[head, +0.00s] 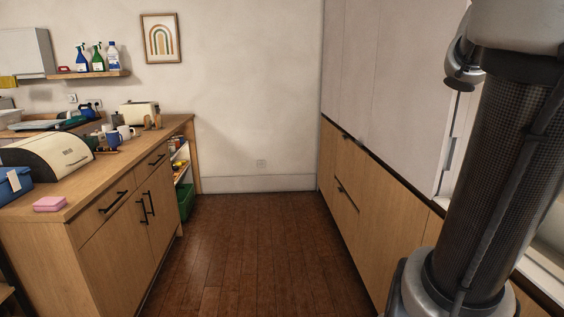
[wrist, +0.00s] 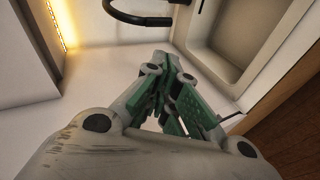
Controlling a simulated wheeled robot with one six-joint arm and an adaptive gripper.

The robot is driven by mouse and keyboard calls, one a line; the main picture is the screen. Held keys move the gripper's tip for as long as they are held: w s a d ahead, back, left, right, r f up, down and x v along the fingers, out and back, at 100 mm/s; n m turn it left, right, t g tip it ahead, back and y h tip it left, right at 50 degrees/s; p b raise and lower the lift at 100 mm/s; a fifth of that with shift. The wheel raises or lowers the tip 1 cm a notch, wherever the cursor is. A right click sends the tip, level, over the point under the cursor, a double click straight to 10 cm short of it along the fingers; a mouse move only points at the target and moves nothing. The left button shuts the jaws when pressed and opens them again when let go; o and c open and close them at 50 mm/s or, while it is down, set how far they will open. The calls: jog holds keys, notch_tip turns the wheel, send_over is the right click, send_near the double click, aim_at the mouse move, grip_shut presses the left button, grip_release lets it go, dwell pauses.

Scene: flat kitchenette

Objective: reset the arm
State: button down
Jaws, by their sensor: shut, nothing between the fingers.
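My gripper (wrist: 177,88) shows in the wrist view with its grey links and green finger pads drawn together. It is shut and nothing shows between the fingers. It is above a white counter surface (wrist: 110,112), close to a pale sink basin (wrist: 222,50). A dark curved tap (wrist: 138,18) is at the top of that view. In the head view my arm stands at the right, and the gripper is out of the picture.
The wooden floor (head: 240,245) between the cabinets is clear. A shelf (head: 90,74) with bottles hangs above. Tall cabinets (head: 375,85) line the right.

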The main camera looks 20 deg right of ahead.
jog(key=a+f+t+y, duration=0.3)
jog(key=a+f+y, duration=0.6)
jog(key=a+f, duration=1.05)
jog(key=w+a+n+t+y, duration=0.1)
jog(key=a+y, duration=0.1)
jog(key=a, duration=0.6)
jog(key=w+a+n+y, duration=0.1)
jog(key=a+n, duration=0.1)
jog(key=a, duration=0.6)
jog(key=shift+w+a+f+t+y, duration=0.2)
jog(key=shift+w+t+y, duration=0.1)
jog(key=shift+t+y, duration=0.1)
